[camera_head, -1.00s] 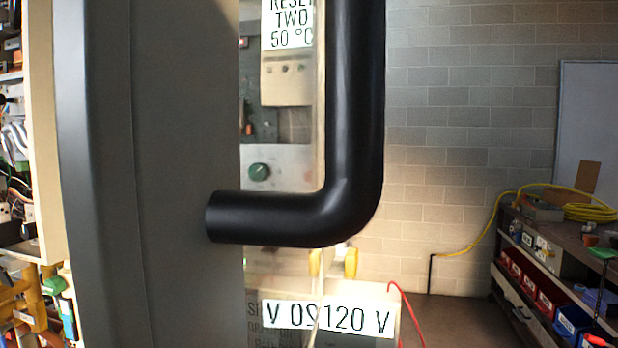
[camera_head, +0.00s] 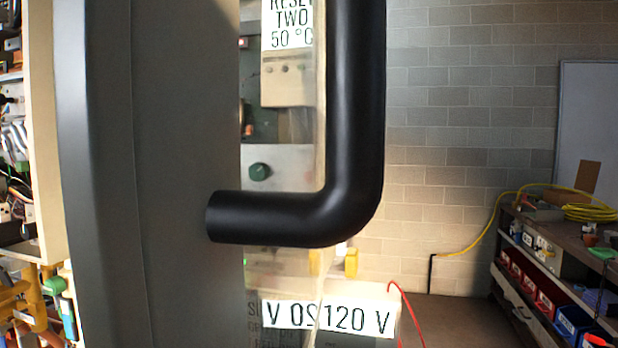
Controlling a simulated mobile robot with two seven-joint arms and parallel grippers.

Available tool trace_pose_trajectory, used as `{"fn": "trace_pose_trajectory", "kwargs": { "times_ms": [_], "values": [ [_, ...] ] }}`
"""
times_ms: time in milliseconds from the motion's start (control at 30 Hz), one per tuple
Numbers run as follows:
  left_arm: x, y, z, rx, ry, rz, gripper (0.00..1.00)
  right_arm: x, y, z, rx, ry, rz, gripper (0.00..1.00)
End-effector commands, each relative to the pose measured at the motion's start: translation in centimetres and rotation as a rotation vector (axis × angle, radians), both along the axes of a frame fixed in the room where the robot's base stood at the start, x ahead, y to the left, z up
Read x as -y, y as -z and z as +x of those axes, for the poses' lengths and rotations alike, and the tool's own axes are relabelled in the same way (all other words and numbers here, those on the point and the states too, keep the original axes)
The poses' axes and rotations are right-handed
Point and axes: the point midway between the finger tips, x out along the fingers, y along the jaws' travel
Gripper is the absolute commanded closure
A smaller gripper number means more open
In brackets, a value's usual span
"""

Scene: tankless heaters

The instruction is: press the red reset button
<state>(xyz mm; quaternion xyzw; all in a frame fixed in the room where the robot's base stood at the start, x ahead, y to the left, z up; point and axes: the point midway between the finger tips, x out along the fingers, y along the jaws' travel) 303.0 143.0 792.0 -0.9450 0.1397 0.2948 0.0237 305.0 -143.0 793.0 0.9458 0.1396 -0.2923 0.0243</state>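I see no red reset button in the head view. A white sign (camera_head: 287,24) reads "TWO 50 °C" below a line cut by the top edge that seems to read "RESET". A dark green round knob (camera_head: 259,171) sits on a pale plate below it. A large dark grey panel (camera_head: 185,120) and a thick black bent bar (camera_head: 355,110) fill the near left and middle. They cover part of the equipment behind. Neither gripper is in view, so their states do not show.
A sign with "120 V" (camera_head: 356,317) stands low in the middle, with a red cable (camera_head: 408,308) beside it. At right, a shelf bench (camera_head: 545,235) carries several bins and a yellow hose (camera_head: 590,212). A cluttered rack is at far left. A brick wall (camera_head: 465,130) stands behind.

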Motion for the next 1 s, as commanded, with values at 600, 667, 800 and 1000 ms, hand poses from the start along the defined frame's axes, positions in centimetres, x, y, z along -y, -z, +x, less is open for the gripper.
{"fn": "trace_pose_trajectory", "kwargs": {
  "times_ms": [600,667,800,1000],
  "values": [
    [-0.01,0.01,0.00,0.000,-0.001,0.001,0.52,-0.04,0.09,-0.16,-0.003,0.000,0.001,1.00],
    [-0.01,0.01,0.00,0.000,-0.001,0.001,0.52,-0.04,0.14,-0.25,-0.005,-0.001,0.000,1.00],
    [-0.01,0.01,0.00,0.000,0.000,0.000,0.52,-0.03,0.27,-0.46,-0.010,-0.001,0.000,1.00],
    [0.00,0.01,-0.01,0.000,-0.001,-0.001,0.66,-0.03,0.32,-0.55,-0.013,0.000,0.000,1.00]
  ]
}}
